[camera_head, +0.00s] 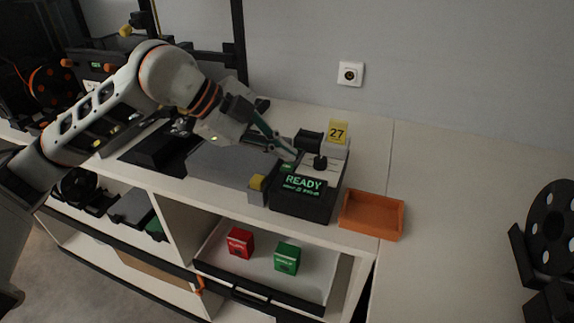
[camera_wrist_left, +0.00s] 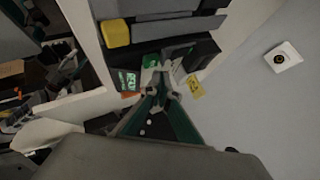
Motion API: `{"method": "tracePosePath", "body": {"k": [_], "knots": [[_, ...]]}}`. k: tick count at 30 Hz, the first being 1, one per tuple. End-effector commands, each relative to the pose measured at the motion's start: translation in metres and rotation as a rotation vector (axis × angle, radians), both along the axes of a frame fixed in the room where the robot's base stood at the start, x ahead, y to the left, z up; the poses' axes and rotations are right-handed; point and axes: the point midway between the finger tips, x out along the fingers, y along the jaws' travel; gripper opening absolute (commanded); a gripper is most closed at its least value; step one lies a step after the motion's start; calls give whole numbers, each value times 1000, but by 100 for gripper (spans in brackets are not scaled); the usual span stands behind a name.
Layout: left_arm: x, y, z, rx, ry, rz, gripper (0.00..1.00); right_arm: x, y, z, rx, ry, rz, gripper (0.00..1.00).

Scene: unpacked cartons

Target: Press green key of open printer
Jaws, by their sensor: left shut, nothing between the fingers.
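The printer (camera_head: 305,204) is a dark box with a lit screen reading READY, on the white counter, with a yellow card marked 27 (camera_head: 337,131) above it. A small green patch (camera_head: 287,167), which looks like the green key, is at the left of its top. In the left wrist view a green patch (camera_wrist_left: 152,60) is just beyond my fingertips. My left gripper (camera_head: 289,153) is shut and empty, its tips just above the printer's top near the green patch. I cannot tell if they touch. The fingers hide part of the printer. My right gripper is not in view.
An orange tray (camera_head: 372,217) stands right of the printer. A grey unit with a yellow block (camera_head: 257,183) is close on its left. Below, an open drawer holds a red box (camera_head: 240,242) and a green box (camera_head: 287,257). A black spool (camera_head: 552,228) stands far right. The right counter is mostly clear.

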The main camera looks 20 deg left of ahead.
Motion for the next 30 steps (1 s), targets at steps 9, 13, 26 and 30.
{"method": "tracePosePath", "body": {"k": [9,13,26,30], "knots": [[0,0,0,0,0,0,0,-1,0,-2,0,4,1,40],[0,0,0,0,0,0,0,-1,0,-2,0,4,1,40],[0,0,-2,0,1,0,0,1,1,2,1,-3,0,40],[0,0,-7,0,0,0,0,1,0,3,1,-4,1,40]]}}
